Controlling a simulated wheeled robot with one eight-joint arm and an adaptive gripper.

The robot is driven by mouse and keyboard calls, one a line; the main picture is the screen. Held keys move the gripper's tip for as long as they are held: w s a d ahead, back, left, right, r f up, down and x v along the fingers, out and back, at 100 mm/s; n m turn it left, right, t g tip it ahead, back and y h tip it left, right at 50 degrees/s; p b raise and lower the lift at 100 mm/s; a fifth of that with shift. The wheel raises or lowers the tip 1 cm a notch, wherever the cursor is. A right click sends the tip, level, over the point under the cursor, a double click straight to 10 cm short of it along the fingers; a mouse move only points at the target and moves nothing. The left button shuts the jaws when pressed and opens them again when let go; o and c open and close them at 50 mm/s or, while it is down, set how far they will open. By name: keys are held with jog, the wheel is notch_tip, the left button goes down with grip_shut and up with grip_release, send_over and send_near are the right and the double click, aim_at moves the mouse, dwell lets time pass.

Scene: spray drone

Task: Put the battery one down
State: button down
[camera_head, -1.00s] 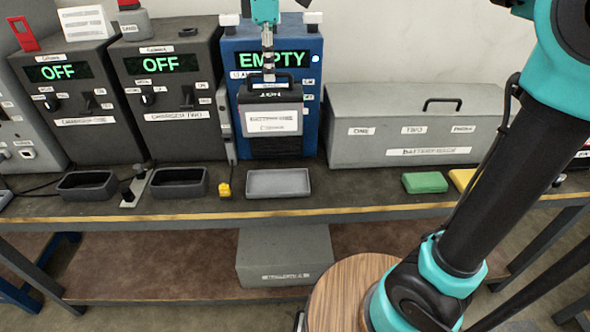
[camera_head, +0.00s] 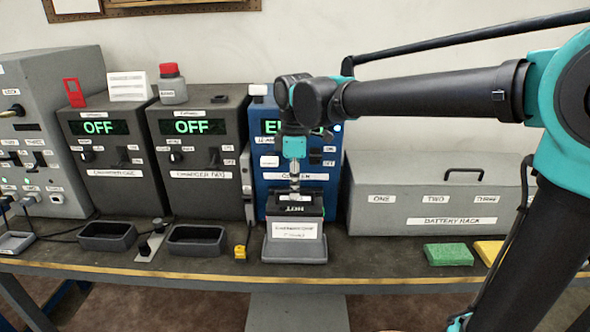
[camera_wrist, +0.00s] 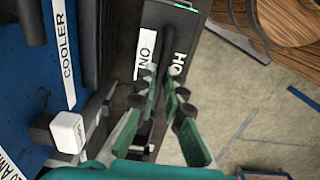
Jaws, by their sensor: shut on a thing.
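Battery one (camera_head: 294,246), a dark block with a pale front label and a HOT mark on top, is upright at the light grey tray (camera_head: 294,257) in front of the blue cooler (camera_head: 267,182). Its base appears to be in or right at the tray; I cannot tell whether it bears on the bottom. My gripper (camera_head: 295,190) is above it, pointing down, shut on its top handle. In the wrist view my gripper's fingers (camera_wrist: 163,95) close over the battery top (camera_wrist: 147,48). The cooler display is partly hidden by my arm.
Two chargers reading OFF, charger one (camera_head: 113,160) and charger two (camera_head: 200,155), stand left, with dark empty trays (camera_head: 107,236) before them. A yellow object (camera_head: 240,252) is close left of the grey tray. The battery rack (camera_head: 432,195) and a green sponge (camera_head: 448,254) are right.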

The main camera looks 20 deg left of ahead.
aim_at(295, 204)
jog(key=shift+f, duration=2.95)
jog(key=shift+f, duration=0.1)
jog(key=c, duration=1.6)
grip_release()
notch_tip(295, 204, up, 12)
jog(key=shift+r, duration=0.1)
jog(key=shift+s, duration=0.1)
